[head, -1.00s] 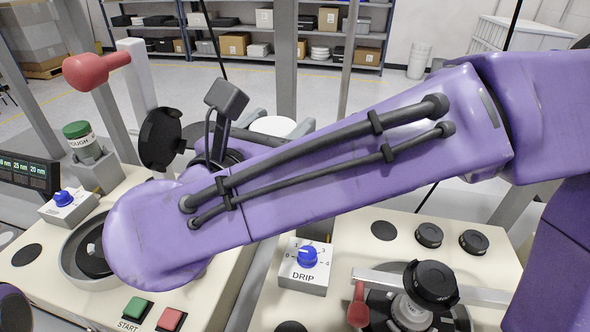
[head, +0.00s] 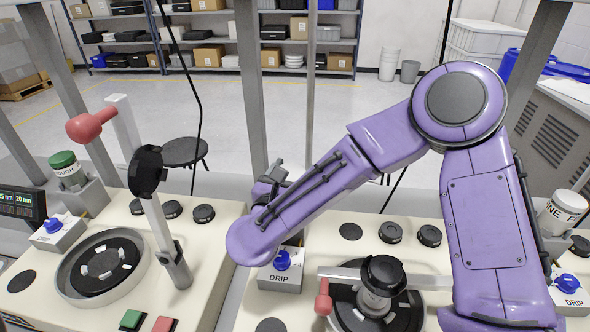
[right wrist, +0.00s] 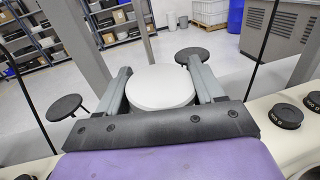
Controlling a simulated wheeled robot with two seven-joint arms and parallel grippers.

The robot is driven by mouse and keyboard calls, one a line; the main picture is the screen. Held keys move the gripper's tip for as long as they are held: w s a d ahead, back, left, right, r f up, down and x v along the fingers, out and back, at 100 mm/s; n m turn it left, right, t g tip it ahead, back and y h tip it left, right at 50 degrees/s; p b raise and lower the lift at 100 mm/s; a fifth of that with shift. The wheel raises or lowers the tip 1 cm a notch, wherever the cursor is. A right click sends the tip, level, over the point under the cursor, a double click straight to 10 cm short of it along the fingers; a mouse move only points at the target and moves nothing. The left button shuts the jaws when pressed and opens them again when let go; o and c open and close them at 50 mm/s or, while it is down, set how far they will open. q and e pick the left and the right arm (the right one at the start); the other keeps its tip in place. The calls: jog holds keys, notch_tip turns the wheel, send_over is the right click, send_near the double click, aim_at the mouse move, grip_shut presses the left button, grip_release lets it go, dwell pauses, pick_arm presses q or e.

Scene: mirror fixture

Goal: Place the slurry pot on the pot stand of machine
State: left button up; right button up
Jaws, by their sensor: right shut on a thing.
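My right gripper (right wrist: 160,90) has its two grey fingers on either side of a white round-topped thing (right wrist: 160,87), which looks like the slurry pot; its label and lower part are hidden. In the head view my purple right forearm covers the gripper and the pot, behind the middle machine's drip box (head: 280,271). That machine's pot stand cannot be made out behind my arm. A green-capped pot marked ROUGH (head: 68,170) sits on the left machine's stand (head: 84,199). A pot marked FINE (head: 562,212) stands at the far right. My left gripper is out of view.
The left machine has a round polishing plate (head: 102,263) and an upright arm with a red knob (head: 85,127). The middle machine's black-knobbed head (head: 384,274) sits over its plate. Grey frame posts (head: 250,80) rise behind. Black stools (right wrist: 63,107) stand on the floor beyond.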

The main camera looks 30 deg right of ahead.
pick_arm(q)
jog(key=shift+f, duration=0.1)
pick_arm(e)
jog(key=shift+s+f, duration=0.15)
jog(key=shift+f, duration=0.25)
jog(key=o, duration=1.6)
jog(key=shift+f, duration=0.1)
jog(key=shift+w+f, duration=0.2)
jog(key=shift+w, duration=0.5)
jog(key=shift+s+a+r, duration=0.1)
jog(key=shift+s, duration=0.25)
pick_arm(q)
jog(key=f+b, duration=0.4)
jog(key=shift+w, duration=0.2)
pick_arm(e)
jog(key=v, duration=1.1)
jog(key=shift+s+a+r, duration=0.25)
jog(key=shift+s, duration=0.05)
